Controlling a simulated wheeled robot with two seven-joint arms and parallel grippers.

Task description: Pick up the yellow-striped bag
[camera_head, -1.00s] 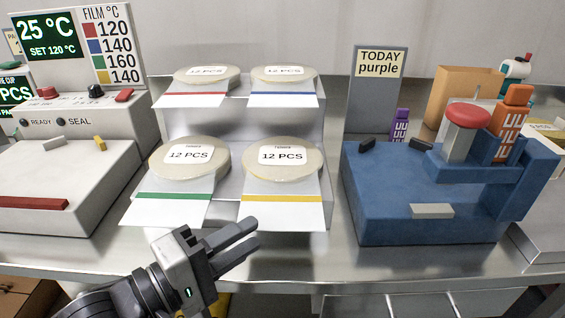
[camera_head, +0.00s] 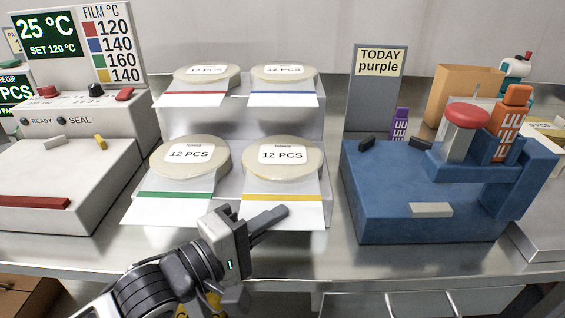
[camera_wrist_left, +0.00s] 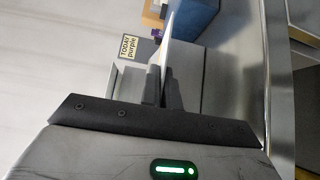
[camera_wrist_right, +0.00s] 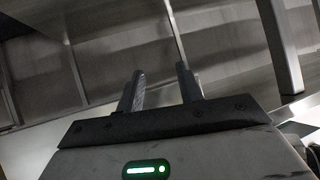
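The yellow-striped bag (camera_head: 305,212) is a flat white packet with a yellow band. It juts from under a round "12 PCS" disc (camera_head: 283,158) on the lower front right of the white rack. My left gripper (camera_head: 268,222) is at the bag's front edge. In the left wrist view the bag (camera_wrist_left: 177,28) shows as a thin white sheet running in between the close-set fingers (camera_wrist_left: 163,88), which look shut on it. My right gripper (camera_wrist_right: 160,88) is open and empty in the right wrist view, facing grey metal panels; it is outside the head view.
Green-striped (camera_head: 170,208), red-striped (camera_head: 195,98) and blue-striped (camera_head: 284,99) bags share the rack. A sealer (camera_head: 65,180) stands left. A blue stamping device (camera_head: 400,205) stands right, before a "TODAY purple" sign (camera_head: 380,62). The steel table's front edge is below.

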